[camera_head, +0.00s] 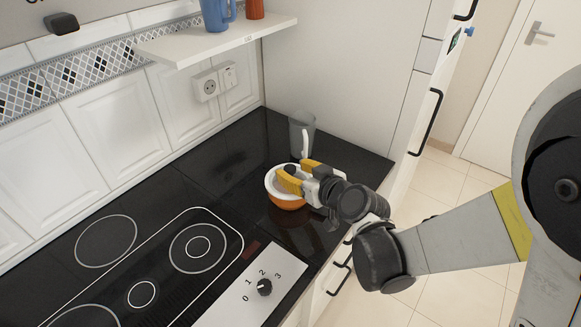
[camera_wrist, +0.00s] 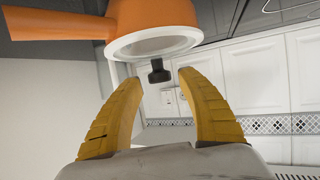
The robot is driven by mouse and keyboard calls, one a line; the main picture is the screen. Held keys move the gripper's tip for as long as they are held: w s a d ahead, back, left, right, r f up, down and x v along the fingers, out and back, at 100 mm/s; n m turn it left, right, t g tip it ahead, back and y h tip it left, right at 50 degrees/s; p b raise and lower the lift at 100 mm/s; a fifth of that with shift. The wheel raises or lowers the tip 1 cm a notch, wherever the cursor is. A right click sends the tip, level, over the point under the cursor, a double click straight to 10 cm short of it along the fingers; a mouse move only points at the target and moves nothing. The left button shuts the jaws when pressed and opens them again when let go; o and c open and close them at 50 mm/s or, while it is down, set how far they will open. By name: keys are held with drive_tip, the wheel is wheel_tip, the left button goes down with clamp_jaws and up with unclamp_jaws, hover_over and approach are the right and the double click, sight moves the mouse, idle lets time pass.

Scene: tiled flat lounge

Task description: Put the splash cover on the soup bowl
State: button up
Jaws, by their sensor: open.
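The orange soup bowl (camera_head: 288,203) stands on the black counter; its side handle shows in the wrist view (camera_wrist: 60,23). The splash cover (camera_head: 270,183) is a pale disc with a white rim and a dark knob. It lies over the mouth of the bowl and looks level on its rim; it also shows in the wrist view (camera_wrist: 150,45), which is upside down. My gripper (camera_head: 296,173) is at the cover, its yellow fingers spread. In the wrist view the open fingers (camera_wrist: 158,78) stand on either side of the knob, with gaps. The gripper hides part of the cover in the head view.
A clear glass jug (camera_head: 301,135) stands close behind the bowl. The black hob (camera_head: 140,265) with a control knob (camera_head: 264,288) lies to the left and front. A white shelf (camera_head: 215,42) with a blue mug (camera_head: 217,14) hangs above. The counter left of the bowl is clear.

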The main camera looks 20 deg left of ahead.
drive_tip(key=s+d+r+m+h, duration=0.3)
drive_tip(key=s+d, duration=0.3)
drive_tip(key=d, duration=0.5)
drive_tip(key=s+d+r+m+g+h+p, duration=0.1)
drive_tip(key=s+d+r+m+h, duration=0.1)
drive_tip(key=s+d, duration=0.4)
drive_tip(key=s+d+r+m+g+h+p, duration=0.1)
drive_tip(key=s+d+r+m+h, duration=0.2)
drive_tip(key=s+d, duration=0.4)
drive_tip(key=d+m+h, duration=0.1)
drive_tip(key=d, duration=0.8)
drive_tip(key=shift+r+h, duration=0.3)
drive_tip(key=shift+h, duration=0.1)
drive_tip(key=shift+w+d, duration=0.1)
